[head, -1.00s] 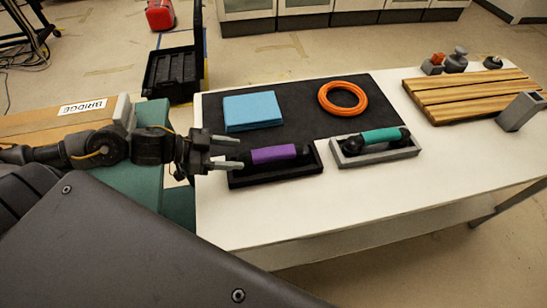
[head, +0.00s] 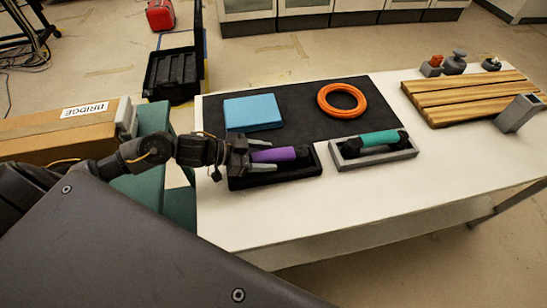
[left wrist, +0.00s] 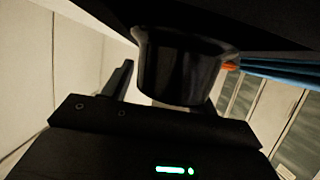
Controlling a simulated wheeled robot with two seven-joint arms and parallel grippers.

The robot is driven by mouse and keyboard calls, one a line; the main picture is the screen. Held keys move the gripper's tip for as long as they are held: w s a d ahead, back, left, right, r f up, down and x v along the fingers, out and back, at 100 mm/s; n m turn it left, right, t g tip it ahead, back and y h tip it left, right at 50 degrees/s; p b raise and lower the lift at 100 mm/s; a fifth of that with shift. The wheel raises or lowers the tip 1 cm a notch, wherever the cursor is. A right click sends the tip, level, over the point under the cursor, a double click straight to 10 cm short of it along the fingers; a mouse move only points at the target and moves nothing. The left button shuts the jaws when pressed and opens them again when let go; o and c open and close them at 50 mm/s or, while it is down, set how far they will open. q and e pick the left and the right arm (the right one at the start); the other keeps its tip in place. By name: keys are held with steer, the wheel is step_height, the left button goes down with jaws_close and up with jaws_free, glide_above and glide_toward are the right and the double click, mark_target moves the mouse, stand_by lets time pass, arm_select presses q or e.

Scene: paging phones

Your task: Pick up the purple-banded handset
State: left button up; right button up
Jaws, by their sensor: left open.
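The purple-banded handset (head: 278,155) lies in a black cradle (head: 290,175) on the table, with black ends and a purple middle. My left gripper (head: 262,157) is open at the handset's left end, with its fingers reaching along either side of that end. In the left wrist view a dark rounded end, likely the handset's (left wrist: 180,70), fills the space just beyond the gripper's palm. One finger (left wrist: 118,85) shows left of it. Whether the fingers touch the handset cannot be told. My right gripper is not in view.
A green-banded handset (head: 379,139) lies in a grey cradle (head: 345,160) to the right. A blue folded cloth or pad (head: 252,110) and an orange ring (head: 342,99) lie on the black mat (head: 297,104) behind. A slatted wooden board (head: 470,95) is at the right. The table's front is clear.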

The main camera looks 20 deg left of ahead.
arm_select(q)
steer(key=shift+d+f, duration=0.1)
steer(key=shift+d, duration=0.1)
steer(key=c, duration=1.2)
steer(key=shift+w+r, duration=0.1)
steer(key=shift+r, duration=0.55)
steer(key=shift+s+a+r, duration=0.1)
steer(key=shift+a+r, duration=1.85)
steer(key=shift+a, duration=0.4)
steer(key=shift+s+a+r, duration=0.1)
steer(key=shift+a+r, duration=1.9)
steer(key=shift+a, duration=0.3)
steer(key=shift+a+r, duration=1.95)
steer(key=shift+a, duration=0.4)
